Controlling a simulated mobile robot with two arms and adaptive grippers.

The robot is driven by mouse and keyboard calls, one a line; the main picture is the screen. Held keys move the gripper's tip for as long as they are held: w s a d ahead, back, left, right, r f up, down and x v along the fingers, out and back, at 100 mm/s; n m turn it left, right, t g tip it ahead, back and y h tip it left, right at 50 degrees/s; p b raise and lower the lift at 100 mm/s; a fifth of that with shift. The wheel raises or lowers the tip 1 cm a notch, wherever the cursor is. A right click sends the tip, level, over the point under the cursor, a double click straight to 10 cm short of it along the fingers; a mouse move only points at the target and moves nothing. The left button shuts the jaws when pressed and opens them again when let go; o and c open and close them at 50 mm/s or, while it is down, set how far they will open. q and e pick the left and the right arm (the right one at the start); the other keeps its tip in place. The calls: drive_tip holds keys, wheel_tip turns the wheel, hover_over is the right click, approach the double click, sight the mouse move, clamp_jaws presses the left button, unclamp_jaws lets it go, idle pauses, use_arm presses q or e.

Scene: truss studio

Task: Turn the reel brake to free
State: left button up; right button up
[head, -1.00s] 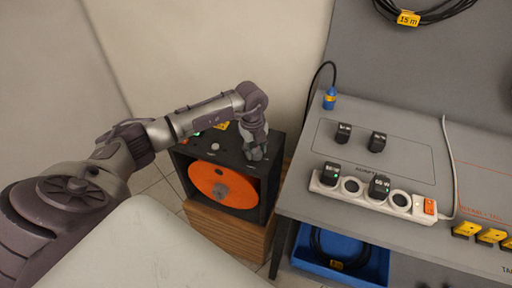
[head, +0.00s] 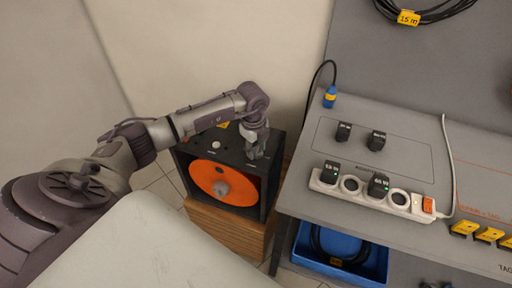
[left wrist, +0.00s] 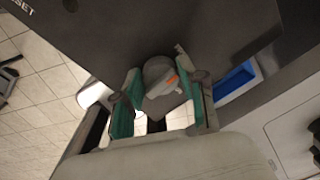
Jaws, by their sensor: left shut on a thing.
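The cable reel box (head: 182,156) is dark, with an orange reel disc (head: 208,176) in its open front. My left gripper (head: 256,154) is at the right end of the box's top panel, pointing down. In the left wrist view, the brake knob (left wrist: 159,72) is a grey knob with an orange mark. It sits between the green-padded fingers of the left gripper (left wrist: 160,106), which is shut on it. In the head view the gripper hides most of the knob, and I cannot read its setting. My right gripper is not in view.
The box stands on a wooden block (head: 228,232). To the right, a grey bench (head: 300,207) carries a white power strip (head: 355,197) and black adapters. A blue tray (head: 375,262) with cable sits under it. A pale wall is behind.

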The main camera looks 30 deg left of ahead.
use_arm(q)
drive_tip(key=o, duration=1.1)
drive_tip(key=r, duration=0.8)
drive_tip(key=s+r, duration=0.1)
drive_tip(key=r, duration=0.3)
drive_tip(key=shift+a, duration=0.1)
